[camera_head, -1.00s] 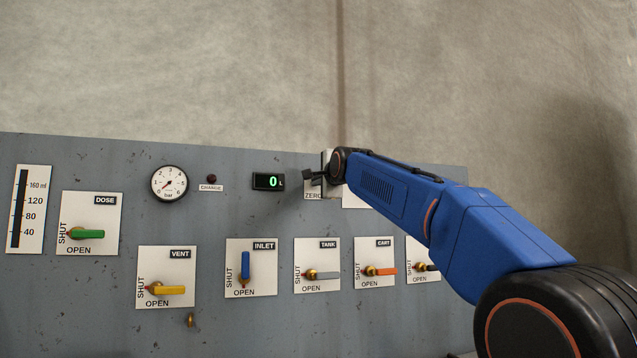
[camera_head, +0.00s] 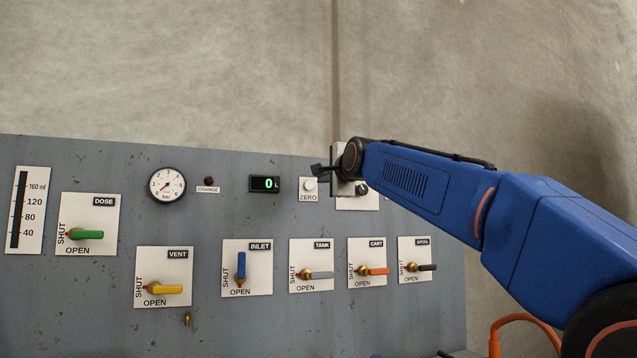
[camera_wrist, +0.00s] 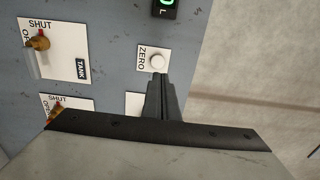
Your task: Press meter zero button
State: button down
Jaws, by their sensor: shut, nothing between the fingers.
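The zero button (camera_head: 309,185) is a round white button on a white plate marked ZERO, right of the meter display (camera_head: 265,184), which reads 0 L. In the wrist view the button (camera_wrist: 157,61) shows just beyond the fingertips. My gripper (camera_head: 318,169) is shut and empty. In the head view its tips are above and to the right of the button, with the whole button face uncovered. The gripper also shows in the wrist view (camera_wrist: 159,78), its fingers together and pointing at the button, apparently apart from it.
Below are the tank valve (camera_head: 318,275), cart valve (camera_head: 373,271) and inlet valve (camera_head: 241,266). A pressure gauge (camera_head: 167,185) is at left. A white plate (camera_head: 350,203) partly hides behind my arm. Bare wall (camera_head: 200,70) lies above the panel.

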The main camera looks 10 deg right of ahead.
jog(key=shift+s+d, duration=0.15)
jog(key=shift+s, duration=1.4)
jog(key=s+d+f+n+g, duration=0.1)
jog(key=s+f+n+g, duration=0.3)
jog(key=s+f, duration=1)
jog(key=s+d+f+n+g+h, duration=0.1)
jog(key=s+f+n+g, duration=0.4)
jog(key=s+f, duration=0.9)
jog(key=s+d+f+n+g, duration=0.2)
jog(key=s+f+n, duration=0.6)
jog(key=f, duration=2.8)
jog(key=s+g, duration=0.2)
jog(key=s, duration=0.4)
jog(key=shift+d+f+h, duration=0.15)
jog(key=shift+d+h, duration=0.15)
jog(key=shift+d, duration=0.1)
